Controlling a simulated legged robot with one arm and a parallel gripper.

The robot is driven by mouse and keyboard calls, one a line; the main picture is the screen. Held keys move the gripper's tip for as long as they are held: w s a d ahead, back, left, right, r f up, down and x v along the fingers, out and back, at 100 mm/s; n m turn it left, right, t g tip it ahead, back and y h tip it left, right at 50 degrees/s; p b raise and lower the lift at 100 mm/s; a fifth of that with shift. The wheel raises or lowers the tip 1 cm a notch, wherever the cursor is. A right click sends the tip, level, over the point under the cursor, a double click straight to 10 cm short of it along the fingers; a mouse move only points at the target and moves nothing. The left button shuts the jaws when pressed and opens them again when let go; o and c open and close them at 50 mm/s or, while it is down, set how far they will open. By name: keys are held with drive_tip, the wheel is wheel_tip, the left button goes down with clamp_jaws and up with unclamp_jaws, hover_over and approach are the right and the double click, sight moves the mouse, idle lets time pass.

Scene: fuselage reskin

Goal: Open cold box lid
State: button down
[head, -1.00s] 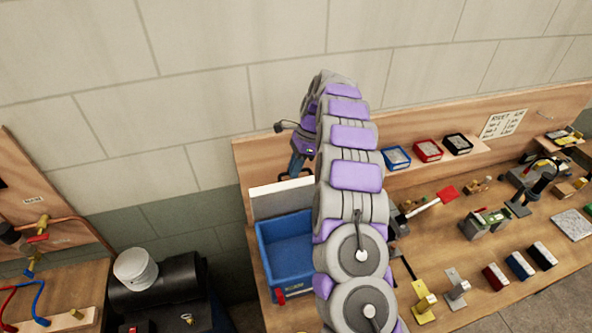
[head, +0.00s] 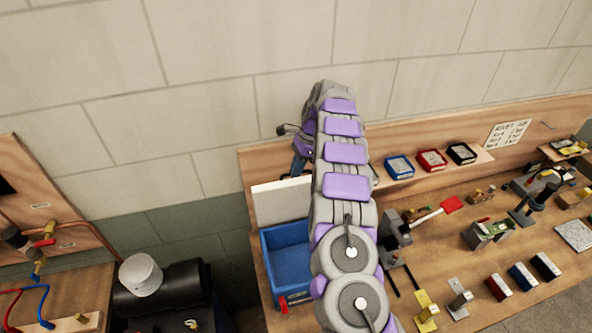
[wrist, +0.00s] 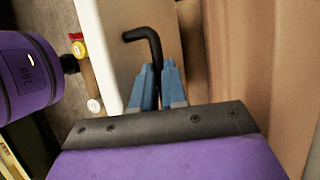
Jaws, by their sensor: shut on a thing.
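The cold box is an open blue box (head: 287,265) at the left end of the bench in the head view. Its white lid (head: 281,203) stands upright along the box's back edge. In the wrist view the lid (wrist: 103,45) is a pale slab left of the fingers. My gripper (wrist: 158,82) has its blue-grey fingers close together on a black bent handle (wrist: 147,36) beside the lid. In the head view my gripper (head: 299,163) is just above and behind the lid, partly hidden by my arm. The inside of the box looks empty where visible.
Small blue (head: 399,166), red (head: 432,159) and black (head: 461,153) trays sit on the back shelf. Several tools and blocks cover the bench right of my arm. The wall is close behind.

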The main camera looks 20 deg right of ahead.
drive_tip(key=c, duration=1.6)
unclamp_jaws()
drive_tip(key=shift+s+f, duration=0.15)
drive_tip(key=shift+f, duration=0.1)
drive_tip(key=o, duration=0.4)
drive_tip(key=shift+w+d, duration=0.1)
drive_tip(key=shift+w, duration=0.2)
drive_tip(key=shift+o, duration=0.2)
drive_tip(key=shift+s+r, duration=0.1)
drive_tip(key=shift+s, duration=0.05)
drive_tip(key=shift+r, duration=0.45)
drive_tip(key=shift+r+b, duration=0.5)
drive_tip(key=shift+r, duration=0.75)
drive_tip(key=s+a+r+b, duration=0.1)
drive_tip(key=s+b, duration=0.2)
drive_tip(key=s, duration=1.3)
drive_tip(key=shift+a+r+b, duration=0.15)
drive_tip(key=shift+r+b, duration=0.05)
drive_tip(key=shift+b, duration=0.1)
drive_tip(key=shift+w, duration=0.1)
